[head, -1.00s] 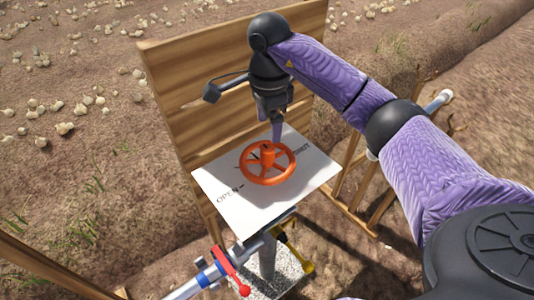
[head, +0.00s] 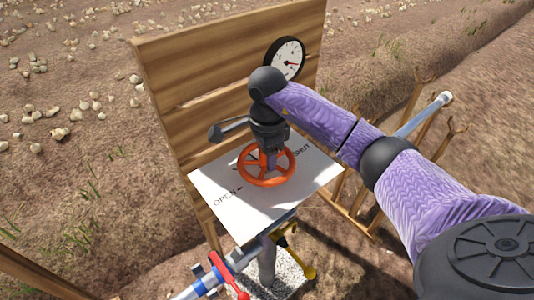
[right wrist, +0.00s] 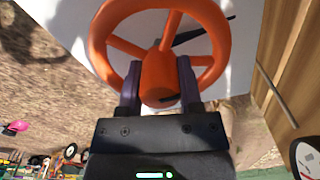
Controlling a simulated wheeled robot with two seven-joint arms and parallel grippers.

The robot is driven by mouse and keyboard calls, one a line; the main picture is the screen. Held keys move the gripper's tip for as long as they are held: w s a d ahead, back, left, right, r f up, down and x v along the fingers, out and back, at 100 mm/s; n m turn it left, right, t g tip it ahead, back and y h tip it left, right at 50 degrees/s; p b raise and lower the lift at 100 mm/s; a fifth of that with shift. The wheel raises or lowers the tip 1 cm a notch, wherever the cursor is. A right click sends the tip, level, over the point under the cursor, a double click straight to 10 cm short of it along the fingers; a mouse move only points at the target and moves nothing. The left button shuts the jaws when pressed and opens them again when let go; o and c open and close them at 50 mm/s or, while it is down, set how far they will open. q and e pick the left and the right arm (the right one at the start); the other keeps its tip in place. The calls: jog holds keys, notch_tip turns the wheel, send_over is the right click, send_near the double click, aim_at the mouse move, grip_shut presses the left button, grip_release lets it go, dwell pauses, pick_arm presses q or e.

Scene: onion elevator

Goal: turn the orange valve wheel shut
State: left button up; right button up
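The orange valve wheel (head: 265,183) lies flat above a white plate (head: 215,185) printed OPEN at left and SHUT at right. My right gripper (head: 270,160) points down at the wheel's middle and covers the hub in the head view. In the right wrist view the wheel (right wrist: 222,45) shows large. The two purple fingers (right wrist: 158,82) stand apart, one on each side of its hub (right wrist: 158,94). Whether they press on the hub is unclear. A black pointed mark (right wrist: 203,32) shows beyond the spokes. My left gripper is not in view.
A wooden board (head: 180,75) stands behind the plate and carries a round gauge (head: 285,60) with a red needle. Pipes with a red handle (head: 223,268) and a yellow handle (head: 298,255) lie below the plate. A wooden rack with a pipe (head: 425,113) stands at right.

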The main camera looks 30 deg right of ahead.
grip_shut()
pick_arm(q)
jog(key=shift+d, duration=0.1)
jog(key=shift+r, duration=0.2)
pick_arm(e)
jog(key=m+p, duration=0.1)
jog(key=m, duration=0.2)
jog(key=shift+r+p, duration=0.15)
jog(key=shift+p, duration=0.25)
jog(key=m+p, duration=0.2)
jog(key=m, duration=0.2)
jog(key=shift+m, duration=0.4)
jog(key=m+p, duration=0.2)
jog(key=m, duration=0.2)
jog(key=shift+a+m, duration=0.1)
jog(key=shift+m, duration=0.2)
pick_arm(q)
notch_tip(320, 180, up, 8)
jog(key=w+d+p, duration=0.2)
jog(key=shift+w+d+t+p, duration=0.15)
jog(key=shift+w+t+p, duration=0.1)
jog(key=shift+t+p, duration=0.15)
pick_arm(e)
jog(key=m, duration=0.5)
jog(key=shift+m, duration=0.4)
